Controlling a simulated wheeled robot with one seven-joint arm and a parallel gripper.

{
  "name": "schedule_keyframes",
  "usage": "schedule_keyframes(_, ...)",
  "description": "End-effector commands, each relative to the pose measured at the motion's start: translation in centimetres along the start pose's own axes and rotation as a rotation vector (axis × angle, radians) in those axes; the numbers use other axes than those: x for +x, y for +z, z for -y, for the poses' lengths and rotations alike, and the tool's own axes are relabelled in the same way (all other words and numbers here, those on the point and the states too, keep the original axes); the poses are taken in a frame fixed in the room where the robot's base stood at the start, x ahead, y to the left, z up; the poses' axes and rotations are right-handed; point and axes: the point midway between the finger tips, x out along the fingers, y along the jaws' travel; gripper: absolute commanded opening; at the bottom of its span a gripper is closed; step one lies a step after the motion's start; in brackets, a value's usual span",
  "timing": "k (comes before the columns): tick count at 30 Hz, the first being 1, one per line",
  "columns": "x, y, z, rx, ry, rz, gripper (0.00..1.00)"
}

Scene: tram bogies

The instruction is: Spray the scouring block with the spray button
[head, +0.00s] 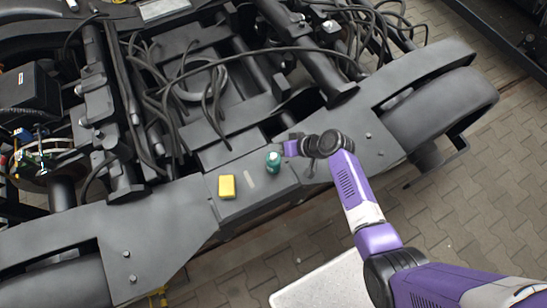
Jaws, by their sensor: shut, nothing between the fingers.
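The scouring block, a yellow rectangular piece (227,186), lies on the dark frame of the bogie in the head view. To its right stands a small green spray bottle (273,164) with a small light and reddish top; the spray button is too small to make out clearly. My gripper (287,150), at the end of the purple arm, is shut and empty just right of the bottle's top. Its fingers are small in this view, and I cannot tell whether they touch the bottle. The block and the bottle are apart.
A pale strip (250,179) lies between block and bottle. Cables (207,100) run across the bogie (170,225) behind them. A light grey tabletop (325,285) is at the bottom, and paved floor (470,205) is at right.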

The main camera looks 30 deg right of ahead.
Motion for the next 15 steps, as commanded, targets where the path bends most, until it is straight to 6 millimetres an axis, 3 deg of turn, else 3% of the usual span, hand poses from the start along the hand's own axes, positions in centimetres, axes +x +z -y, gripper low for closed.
schedule_keyframes(6,2.0,1.4,-1.5,0.0,0.0,-0.001,0.0)
schedule_keyframes(15,2.2,1.6,-1.6,0.0,0.0,-0.001,0.0)
